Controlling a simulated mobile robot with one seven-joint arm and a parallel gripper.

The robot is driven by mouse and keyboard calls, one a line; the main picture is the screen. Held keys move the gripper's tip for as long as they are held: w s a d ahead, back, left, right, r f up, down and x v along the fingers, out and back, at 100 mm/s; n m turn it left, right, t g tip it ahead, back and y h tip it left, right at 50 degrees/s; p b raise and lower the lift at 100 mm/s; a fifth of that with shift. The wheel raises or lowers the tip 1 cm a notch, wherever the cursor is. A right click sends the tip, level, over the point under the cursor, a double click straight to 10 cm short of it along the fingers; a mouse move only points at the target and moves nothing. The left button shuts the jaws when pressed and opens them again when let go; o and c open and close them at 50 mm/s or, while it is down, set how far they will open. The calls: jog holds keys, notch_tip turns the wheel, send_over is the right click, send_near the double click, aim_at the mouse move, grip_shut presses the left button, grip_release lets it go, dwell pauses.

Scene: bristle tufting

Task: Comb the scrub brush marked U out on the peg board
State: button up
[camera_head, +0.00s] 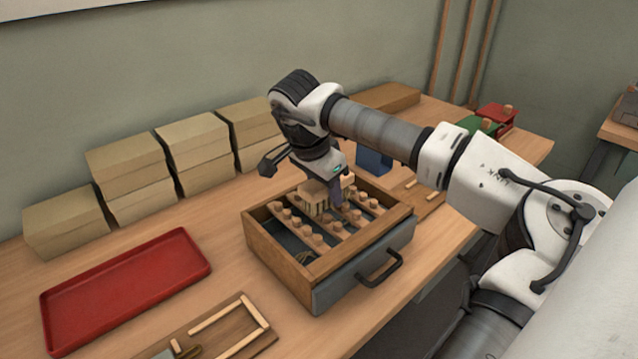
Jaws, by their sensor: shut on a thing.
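My gripper (338,192) points down over the peg board (309,255), a wooden box with a grey front and black handle. It is shut on a light wooden scrub brush (314,196) with bristles facing down. The brush is over the back part of the board, among or just above the pegs; I cannot tell if the bristles touch them. Rows of short round pegs (318,240) stand on slanting wooden strips inside the box. No letter U can be read on the brush, and my gripper hides part of it.
A red tray (125,290) lies empty at left. Stacked cardboard boxes (128,175) line the wall. A wooden jig (222,330) lies at the front. A blue block (373,163) stands behind the board. Green (474,126) and red (497,115) items sit at far right.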

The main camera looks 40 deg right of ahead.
jog(key=shift+s+d+r, duration=0.1)
jog(key=shift+s+d, duration=0.05)
jog(key=shift+s, duration=1.9)
jog(key=shift+w, duration=2.05)
jog(key=w+r+p, duration=0.4)
jog(key=r+p, duration=0.1)
jog(key=r, duration=0.1)
jog(key=shift+a, duration=0.3)
